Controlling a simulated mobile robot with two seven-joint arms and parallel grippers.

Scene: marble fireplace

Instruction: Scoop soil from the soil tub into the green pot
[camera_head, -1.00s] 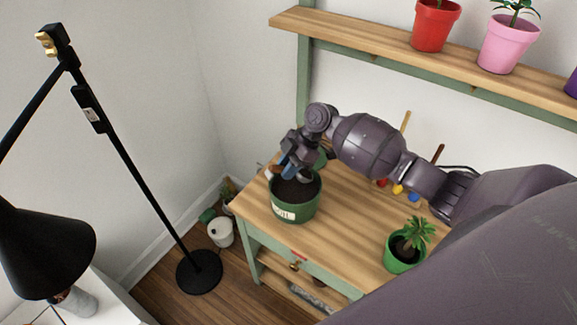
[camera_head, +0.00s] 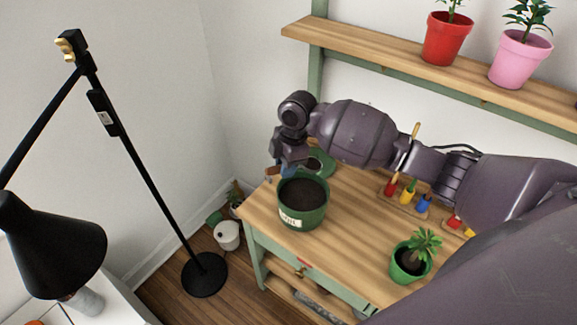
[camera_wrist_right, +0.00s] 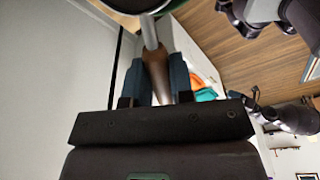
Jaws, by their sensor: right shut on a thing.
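The soil tub (camera_head: 290,217) is a dark green pot with a SOIL label, standing at the table's left end with dark soil inside. The green pot (camera_head: 408,274) is smaller and brighter, near the front edge to the right, with a small leafy plant in dark soil. My right gripper (camera_head: 280,172) is at the tub's far left rim. In the right wrist view its blue fingers are shut on the brown handle of a scoop (camera_wrist_right: 157,75). The scoop's grey shaft runs up to a head cut off at the top; its load cannot be seen. My left gripper is not in view.
A green dish (camera_head: 320,163) sits behind the tub. A shelf (camera_head: 400,65) with potted plants is above. Bare wood lies between tub and pot.

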